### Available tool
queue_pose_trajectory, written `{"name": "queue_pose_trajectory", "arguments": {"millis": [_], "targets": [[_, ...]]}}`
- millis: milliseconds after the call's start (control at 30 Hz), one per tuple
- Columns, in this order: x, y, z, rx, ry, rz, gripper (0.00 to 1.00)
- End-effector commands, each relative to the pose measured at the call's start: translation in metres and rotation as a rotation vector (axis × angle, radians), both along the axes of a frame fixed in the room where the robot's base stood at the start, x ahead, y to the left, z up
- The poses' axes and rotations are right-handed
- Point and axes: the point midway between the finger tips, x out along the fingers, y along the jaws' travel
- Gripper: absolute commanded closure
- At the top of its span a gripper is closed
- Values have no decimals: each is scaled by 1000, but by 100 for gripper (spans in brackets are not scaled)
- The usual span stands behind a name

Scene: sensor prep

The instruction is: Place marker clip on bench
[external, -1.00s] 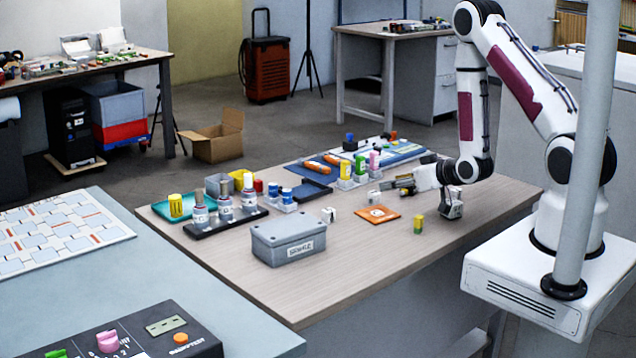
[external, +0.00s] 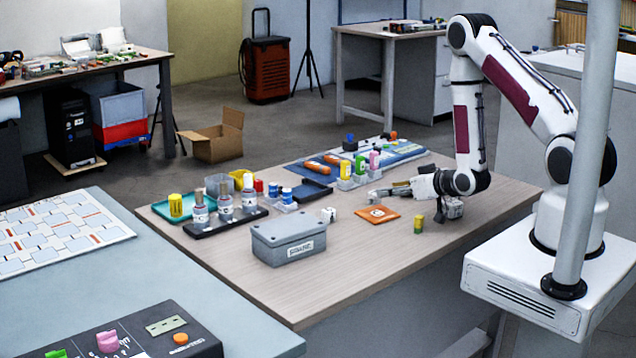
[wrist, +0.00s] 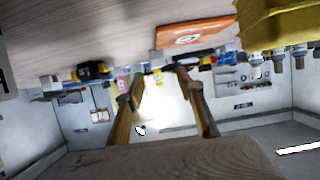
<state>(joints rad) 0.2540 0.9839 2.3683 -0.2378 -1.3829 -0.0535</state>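My gripper (external: 374,192) is low over the bench (external: 340,250), lying nearly level and pointing left. In the wrist view my gripper (wrist: 161,73) shows two fingers apart, with a clear gap between them. A small pale piece (external: 374,201) sits on the bench by the fingertips in the external view, partly hidden. A small white piece (external: 328,214) stands to the left, beyond the grey box. I cannot tell for sure which thing is the marker clip. No held object is clear.
An orange square (external: 377,214) lies just in front of the fingers. A yellow-green block (external: 418,224) stands near my wrist. A grey box (external: 289,238), a black rack of bottles (external: 226,220) and a holder of coloured pieces (external: 360,176) are around. The bench's front is clear.

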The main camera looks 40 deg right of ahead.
Motion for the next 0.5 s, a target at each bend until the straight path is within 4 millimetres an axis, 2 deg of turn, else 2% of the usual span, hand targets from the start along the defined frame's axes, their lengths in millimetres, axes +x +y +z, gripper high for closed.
{"name": "queue_pose_trajectory", "arguments": {"millis": [133, 500], "targets": [[7, 0, -3, 0, 1, 1, 62], [8, 0, -4, 0, 0, 1, 62]]}}
